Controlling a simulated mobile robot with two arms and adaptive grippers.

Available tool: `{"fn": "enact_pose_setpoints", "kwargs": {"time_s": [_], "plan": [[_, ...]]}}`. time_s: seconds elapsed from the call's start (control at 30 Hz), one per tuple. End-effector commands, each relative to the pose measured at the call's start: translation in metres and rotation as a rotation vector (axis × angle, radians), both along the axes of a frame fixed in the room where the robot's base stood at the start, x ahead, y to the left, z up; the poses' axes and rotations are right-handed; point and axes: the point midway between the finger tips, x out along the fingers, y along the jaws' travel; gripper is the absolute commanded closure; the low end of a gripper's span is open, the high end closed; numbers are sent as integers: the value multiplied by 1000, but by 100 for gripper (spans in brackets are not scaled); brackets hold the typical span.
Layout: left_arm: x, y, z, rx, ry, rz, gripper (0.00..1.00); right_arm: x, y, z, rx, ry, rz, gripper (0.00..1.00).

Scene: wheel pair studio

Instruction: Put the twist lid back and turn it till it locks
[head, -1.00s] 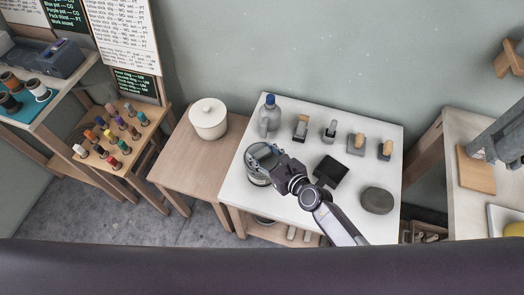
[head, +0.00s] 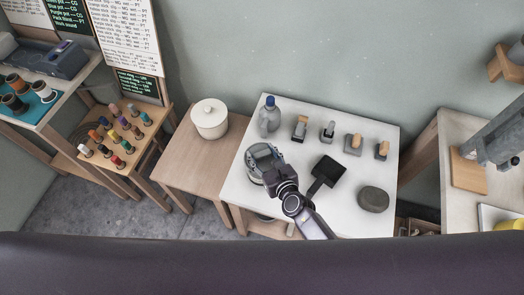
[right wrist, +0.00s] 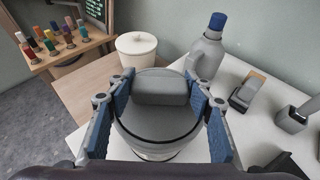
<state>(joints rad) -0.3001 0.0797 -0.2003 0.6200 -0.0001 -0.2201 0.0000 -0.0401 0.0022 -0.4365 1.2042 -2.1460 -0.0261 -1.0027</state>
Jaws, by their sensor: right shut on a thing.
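The twist lid (right wrist: 158,120) is a grey disc with a raised grip bar (right wrist: 161,92) across it. It lies level over a round container (right wrist: 152,150) on the white table, whose lighter side shows below its edge. I cannot tell whether the lid is fully seated or locked. My right gripper (right wrist: 160,98) is shut on the lid, with a blue-padded finger on each side of the bar. In the head view my right gripper (head: 265,162) hides much of the lid and container at the table's left side. My left gripper is not in view.
A grey jug with a blue cap (head: 269,118) stands close behind the container. Several small wood-and-grey tools line the back of the white table (head: 345,215). A black square paddle (head: 328,172) and a dark round disc (head: 373,199) lie right. A cream lidded pot (head: 210,120) stands left.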

Motion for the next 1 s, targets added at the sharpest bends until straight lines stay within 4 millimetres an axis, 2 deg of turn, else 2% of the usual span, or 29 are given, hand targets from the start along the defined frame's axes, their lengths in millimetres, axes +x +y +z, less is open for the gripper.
{"fn": "enact_pose_setpoints", "kwargs": {"time_s": [0.13,0.53,0.77,0.83,0.9,1.0], "plan": [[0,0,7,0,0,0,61,-4,0,-4,-2,10,-42,82],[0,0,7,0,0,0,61,-4,1,-6,0,12,-66,82],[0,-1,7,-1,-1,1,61,-5,2,-7,4,17,-229,82],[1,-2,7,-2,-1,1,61,-4,2,-7,2,14,-276,86],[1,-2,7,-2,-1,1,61,-4,0,-7,0,14,-305,96],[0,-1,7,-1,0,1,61,-4,-1,-8,-4,12,-315,96]]}}
